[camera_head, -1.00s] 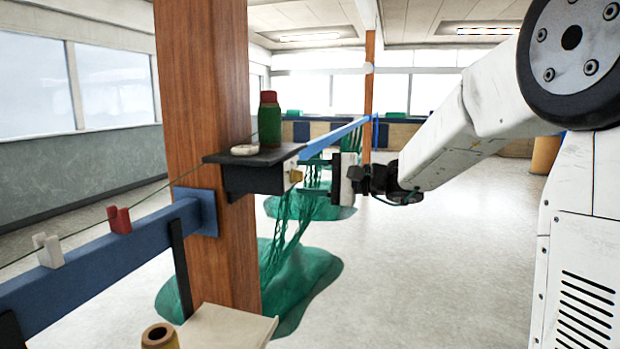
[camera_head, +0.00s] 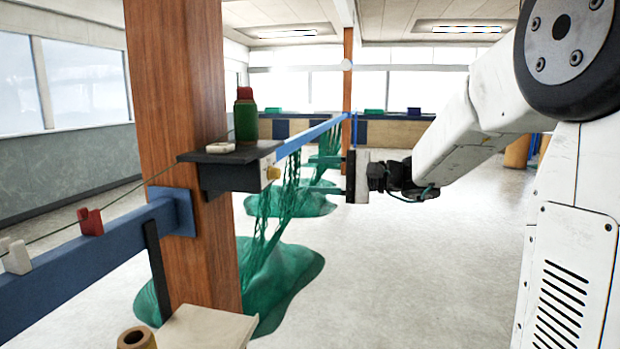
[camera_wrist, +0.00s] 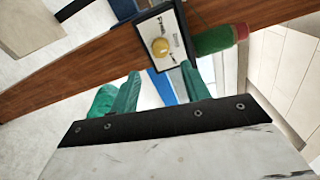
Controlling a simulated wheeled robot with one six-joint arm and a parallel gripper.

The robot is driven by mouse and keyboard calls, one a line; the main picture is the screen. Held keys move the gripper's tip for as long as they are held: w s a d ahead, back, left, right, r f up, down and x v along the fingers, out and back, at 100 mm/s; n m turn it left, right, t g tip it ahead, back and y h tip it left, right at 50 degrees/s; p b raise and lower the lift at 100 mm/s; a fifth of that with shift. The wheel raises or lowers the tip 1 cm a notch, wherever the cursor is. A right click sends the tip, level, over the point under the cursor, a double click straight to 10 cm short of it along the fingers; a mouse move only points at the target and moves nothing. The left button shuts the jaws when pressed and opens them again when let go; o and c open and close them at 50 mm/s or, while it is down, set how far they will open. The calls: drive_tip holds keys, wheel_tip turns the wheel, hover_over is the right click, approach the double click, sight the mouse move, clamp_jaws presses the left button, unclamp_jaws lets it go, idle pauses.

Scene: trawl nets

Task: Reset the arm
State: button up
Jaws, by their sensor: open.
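My gripper (camera_head: 322,175) is in mid-air right of the wooden post, its fingers apart and pointing left. Nothing shows between them. In the wrist view, the dark gripper mount crosses the lower part, with two greenish finger shapes (camera_wrist: 160,84) above it. A small box with a yellow knob (camera_head: 273,173) is fixed under a dark shelf (camera_head: 232,153). The knob (camera_wrist: 160,47) also shows on a pale plate in the wrist view, beyond the fingers. A clear gap lies between my gripper and the box.
A green bottle with a red cap (camera_head: 246,118) and a pale dish (camera_head: 220,148) stand on the shelf. The wooden post (camera_head: 185,90) and blue rail (camera_head: 95,245) are left. Green nets (camera_head: 285,275) hang onto the floor. The floor right of them is clear.

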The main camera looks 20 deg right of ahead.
drive_tip(key=s+a+f+n+g+h, duration=0.2)
drive_tip(key=s+a+f+g+h, duration=0.25)
drive_tip(key=s+f+g, duration=0.55)
drive_tip(key=s+f+n+h, duration=0.2)
drive_tip(key=s+n+h, duration=0.1)
drive_tip(key=s, duration=0.8)
drive_tip(key=s+f+n+h, duration=0.2)
drive_tip(key=s+n+h, duration=0.2)
drive_tip(key=s, duration=0.8)
drive_tip(key=shift+d+f+t+h, duration=0.3)
drive_tip(key=shift+d+t+h, duration=0.15)
drive_tip(key=shift+h, duration=0.8)
